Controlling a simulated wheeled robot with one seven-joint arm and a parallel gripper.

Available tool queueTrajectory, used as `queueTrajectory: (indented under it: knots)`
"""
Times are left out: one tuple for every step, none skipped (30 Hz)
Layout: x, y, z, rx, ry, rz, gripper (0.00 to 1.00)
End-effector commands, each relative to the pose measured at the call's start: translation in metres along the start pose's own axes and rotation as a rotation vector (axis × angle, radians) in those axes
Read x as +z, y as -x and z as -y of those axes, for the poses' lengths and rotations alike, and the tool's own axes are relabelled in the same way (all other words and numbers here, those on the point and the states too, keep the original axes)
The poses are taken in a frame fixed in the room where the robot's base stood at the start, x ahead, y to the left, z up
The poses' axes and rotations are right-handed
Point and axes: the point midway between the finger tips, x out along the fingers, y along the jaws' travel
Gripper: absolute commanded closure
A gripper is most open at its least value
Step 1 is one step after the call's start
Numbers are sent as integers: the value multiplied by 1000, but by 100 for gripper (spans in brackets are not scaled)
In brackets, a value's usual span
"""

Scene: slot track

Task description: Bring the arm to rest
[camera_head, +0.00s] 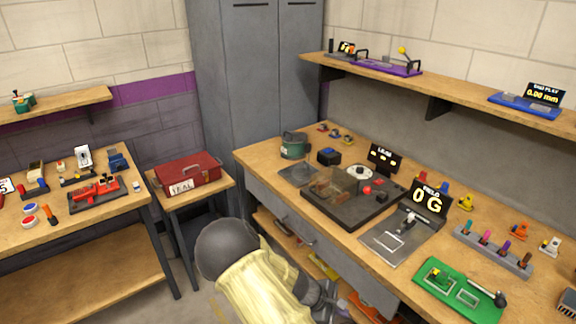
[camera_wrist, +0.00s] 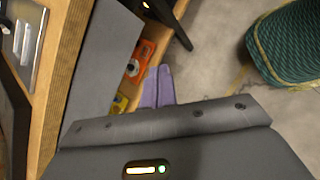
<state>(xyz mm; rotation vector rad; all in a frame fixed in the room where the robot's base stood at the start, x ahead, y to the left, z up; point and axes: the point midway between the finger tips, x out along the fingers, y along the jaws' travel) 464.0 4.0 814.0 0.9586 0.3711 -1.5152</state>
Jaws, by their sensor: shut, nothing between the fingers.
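My gripper shows in the wrist view as two pale purple fingers (camera_wrist: 158,86) lying side by side, shut with nothing between them. Beyond them are the bench's edge and lower shelf on the left and the grey floor on the right. In the head view my arm, with a yellowish sleeve, hangs low at the bottom middle in front of the bench. Its dark wrist end is beside the bench front, below the worktop. The fingertips are hard to make out there.
The long workbench (camera_head: 381,272) carries several devices, including a green board (camera_head: 450,280). A red box (camera_head: 187,170) stands on a small table at left. In the wrist view, orange boxes (camera_wrist: 140,58) sit on the lower shelf and a dark green ribbed thing (camera_wrist: 290,45) stands at right.

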Motion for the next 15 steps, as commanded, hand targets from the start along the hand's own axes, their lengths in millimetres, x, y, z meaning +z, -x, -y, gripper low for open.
queueTrajectory:
  knots:
    - [10,8,2,-47,-72,-37,100]
    - [14,12,4,-71,-109,-56,100]
    - [20,18,6,-104,-160,-81,100]
    - [25,22,8,-128,-198,-99,100]
    - [29,27,9,-151,-236,-117,100]
    - [35,33,11,-181,-284,-141,100]
    - [39,38,12,-203,-322,-158,100]
    - [44,43,13,-224,-359,-175,100]
    - [50,50,14,-252,-408,-198,100]
    - [54,55,15,-271,-442,-215,100]
    - [59,61,15,-290,-480,-232,100]
    - [66,68,16,-315,-526,-254,100]
    - [71,74,16,-333,-563,-270,100]
    - [76,80,17,-350,-596,-286,100]
    - [83,88,17,-372,-644,-308,100]
